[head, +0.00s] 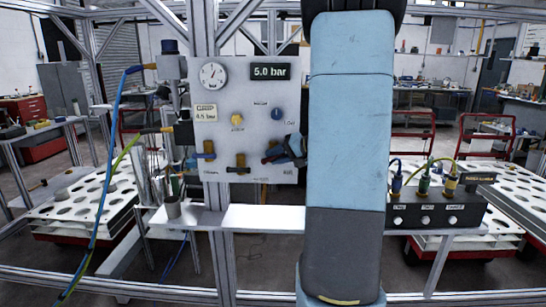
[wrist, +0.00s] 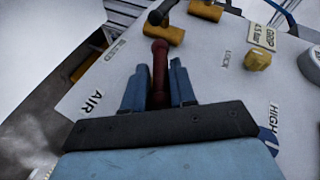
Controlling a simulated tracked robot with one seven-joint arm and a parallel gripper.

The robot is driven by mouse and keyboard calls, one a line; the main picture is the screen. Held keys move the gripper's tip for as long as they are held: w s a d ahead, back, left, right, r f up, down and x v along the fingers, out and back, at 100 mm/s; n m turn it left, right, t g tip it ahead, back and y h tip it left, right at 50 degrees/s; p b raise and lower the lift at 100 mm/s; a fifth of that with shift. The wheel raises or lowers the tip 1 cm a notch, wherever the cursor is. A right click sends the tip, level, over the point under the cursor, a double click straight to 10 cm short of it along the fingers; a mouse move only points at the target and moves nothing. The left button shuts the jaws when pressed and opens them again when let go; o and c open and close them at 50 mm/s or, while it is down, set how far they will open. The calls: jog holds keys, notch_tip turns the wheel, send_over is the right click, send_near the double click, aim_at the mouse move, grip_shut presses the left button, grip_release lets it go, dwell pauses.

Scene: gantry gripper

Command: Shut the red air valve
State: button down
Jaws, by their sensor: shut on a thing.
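The red air valve's handle (wrist: 159,65) stands between the two blue fingers of my gripper (wrist: 159,88) in the wrist view, and the fingers are closed on it. The "AIR" label lies to the left of it on the pale panel. In the head view my gripper (head: 283,151) is at the lower right of the panel (head: 222,105), and a bit of the red handle (head: 270,157) shows at its left. The valve's body is hidden by my gripper and arm.
Two other valves, the left valve (head: 205,155) and the middle valve (head: 238,169), sit close on the left. A yellow knob (head: 237,120), a blue knob (head: 277,114), a gauge (head: 213,75) and a "5.0 bar" display (head: 270,72) are above. A shelf (head: 265,218) runs below.

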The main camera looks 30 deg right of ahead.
jog(key=m+t+y, duration=0.1)
jog(key=t, duration=0.1)
jog(key=t+y, duration=0.1)
jog(key=y, duration=0.1)
jog(key=shift+a+f+m+t, duration=0.1)
jog(key=shift+f+m+t, duration=0.3)
jog(key=shift+y, duration=0.3)
jog(key=shift+s+f+t, duration=0.1)
jog(key=shift+f+t, duration=0.05)
jog(key=shift+t, duration=0.15)
jog(key=c, duration=1.1)
grip_release()
jog(key=shift+s+d, duration=0.3)
jog(key=v, duration=1.3)
jog(key=shift+a, duration=0.1)
